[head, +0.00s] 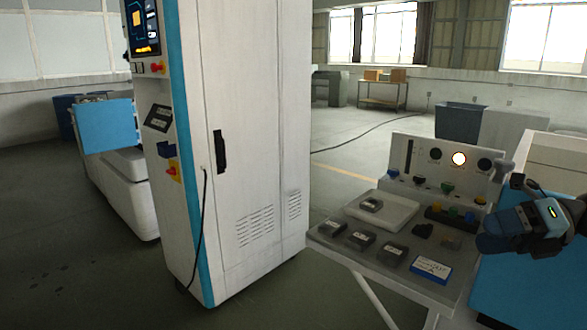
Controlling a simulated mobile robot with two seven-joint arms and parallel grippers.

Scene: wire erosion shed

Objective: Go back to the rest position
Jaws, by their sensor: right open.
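My right gripper (508,216) is at the right edge of the head view, dark with a blue-grey housing and a small green light. It is open, with nothing seen between its fingers, and it hangs over the right end of a small work table. My left gripper is not in view.
The table (330,238) holds several dark blocks (361,240), a pale tray (382,212), a blue-and-white box (431,269) and an upright panel (425,155) with a lit lamp. A tall white cabinet (255,130) stands left of it. Open floor (70,250) lies at left.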

